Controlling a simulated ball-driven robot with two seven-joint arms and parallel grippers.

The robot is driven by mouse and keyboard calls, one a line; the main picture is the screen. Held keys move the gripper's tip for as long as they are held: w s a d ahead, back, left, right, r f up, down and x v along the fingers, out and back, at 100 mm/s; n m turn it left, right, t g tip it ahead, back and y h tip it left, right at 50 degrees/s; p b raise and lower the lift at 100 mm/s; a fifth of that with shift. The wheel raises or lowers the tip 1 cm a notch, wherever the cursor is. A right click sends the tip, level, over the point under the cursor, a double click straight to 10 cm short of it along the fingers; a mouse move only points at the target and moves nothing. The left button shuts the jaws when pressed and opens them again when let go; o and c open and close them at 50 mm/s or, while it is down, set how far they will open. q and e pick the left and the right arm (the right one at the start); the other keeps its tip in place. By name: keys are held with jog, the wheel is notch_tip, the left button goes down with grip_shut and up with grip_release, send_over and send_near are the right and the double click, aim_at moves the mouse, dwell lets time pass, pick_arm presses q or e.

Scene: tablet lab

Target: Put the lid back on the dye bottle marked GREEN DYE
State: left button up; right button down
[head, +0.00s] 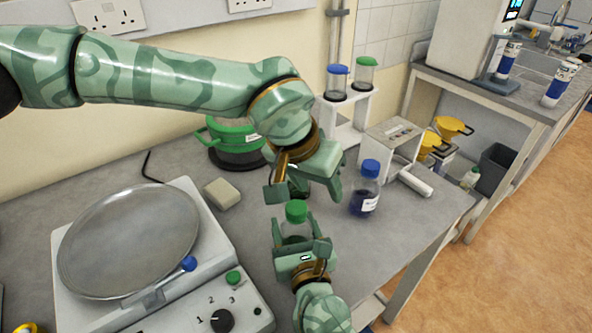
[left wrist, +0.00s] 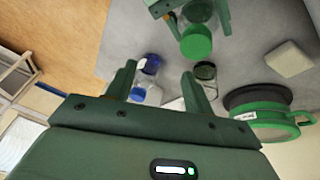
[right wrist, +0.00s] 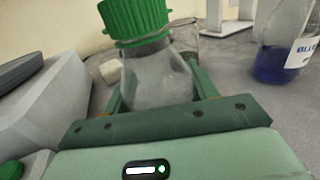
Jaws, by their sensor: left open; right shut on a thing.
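A clear bottle with a ribbed green lid (head: 296,211) stands upright in my right gripper (head: 301,243), whose fingers are shut around its body. In the right wrist view the green lid (right wrist: 135,18) sits on the bottle's neck, and the clear glass (right wrist: 155,78) looks empty. I see no label on this side. The lid also shows in the left wrist view (left wrist: 196,42). My left gripper (head: 304,193) is open and empty, just behind and above the lid, apart from it. A glass vessel with dark green contents (left wrist: 205,72) stands beyond, mostly hidden by my left gripper in the head view.
A blue-lidded bottle (head: 365,190) of dark blue liquid stands to the right. A hotplate-like device (head: 190,300) with a round metal plate is at left; a small green cap or knob (head: 233,278) is on it. A pale block (head: 222,193) and green-rimmed pot (head: 233,135) are behind.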

pick_arm(q)
jog(key=r+n+y, duration=0.1)
jog(key=n, duration=0.9)
jog(key=a+r+n+g+y, duration=0.1)
jog(key=n, duration=1)
jog(key=w+a+r+n, duration=0.1)
jog(key=n, duration=1)
jog(key=shift+r+g+y, duration=0.1)
jog(key=shift+g+y, duration=0.3)
jog(key=n, duration=0.2)
jog(key=a+n, duration=0.1)
jog(key=n, duration=0.2)
jog(key=shift+s+y, duration=0.2)
jog(key=shift+y, duration=0.1)
jog(key=n, duration=0.3)
jog(key=shift+s+a+n+g, duration=0.15)
jog(key=shift+a+n+g, duration=0.05)
jog(key=shift+n+g, duration=0.1)
